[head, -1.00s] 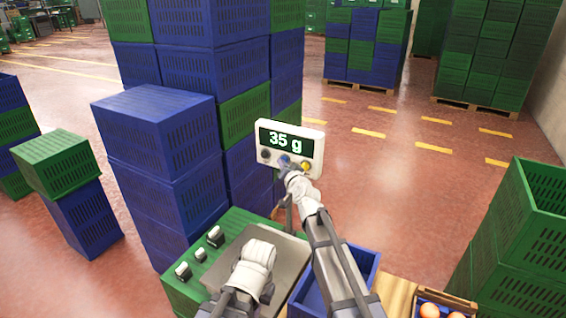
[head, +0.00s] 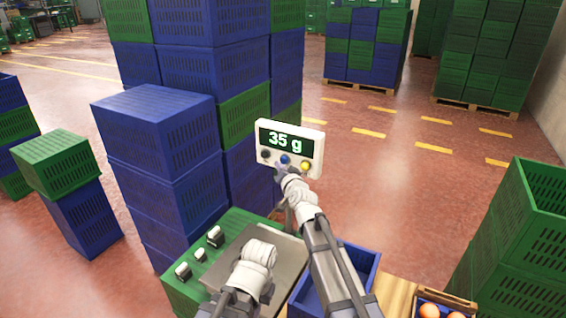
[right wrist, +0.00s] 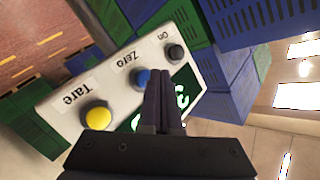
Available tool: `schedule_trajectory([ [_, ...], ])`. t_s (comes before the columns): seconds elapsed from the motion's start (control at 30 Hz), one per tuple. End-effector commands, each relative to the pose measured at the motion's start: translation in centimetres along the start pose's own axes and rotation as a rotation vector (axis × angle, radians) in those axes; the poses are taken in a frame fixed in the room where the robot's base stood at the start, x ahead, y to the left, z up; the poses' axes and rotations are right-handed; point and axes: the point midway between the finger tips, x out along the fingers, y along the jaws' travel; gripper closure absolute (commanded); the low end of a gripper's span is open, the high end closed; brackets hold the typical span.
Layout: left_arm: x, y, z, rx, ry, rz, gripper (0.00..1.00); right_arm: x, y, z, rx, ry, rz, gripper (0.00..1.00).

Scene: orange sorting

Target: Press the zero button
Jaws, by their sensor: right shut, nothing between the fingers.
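The scale's display unit (head: 291,148) is a white panel whose screen reads "35 g". The blue zero button (head: 284,159) is the middle one, labelled "Zero" in the right wrist view (right wrist: 142,79). My right gripper (head: 283,173) is just below it in the head view. In the right wrist view its shut, empty fingers (right wrist: 161,74) lie beside the blue button, partly over the panel and screen. I cannot tell whether they touch it. My left arm's wrist shows over the scale plate, but its fingers are hidden.
A black "On" button (right wrist: 175,53) and yellow "Tare" button (right wrist: 97,116) flank the blue one. The grey scale plate (head: 284,252) is below the panel. A blue crate (head: 366,262) stands right of it. Stacked crates (head: 160,125) stand behind at left.

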Motion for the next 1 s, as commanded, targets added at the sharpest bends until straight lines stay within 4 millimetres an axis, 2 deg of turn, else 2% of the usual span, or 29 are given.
schedule_trajectory([
  [0.13,0.0,0.0,0.0,0.000,0.000,0.000,1.00,-0.3,-0.2,0.2,-0.001,-0.001,0.000,1.00],
  [0.6,0.0,0.0,0.0,0.000,0.000,0.000,1.00,-3.3,-2.3,2.3,-0.001,-0.001,0.000,1.00],
  [1.0,0.0,0.0,0.0,0.000,0.000,0.000,1.00,-3.5,-2.5,2.5,0.000,0.000,0.000,1.00],
])
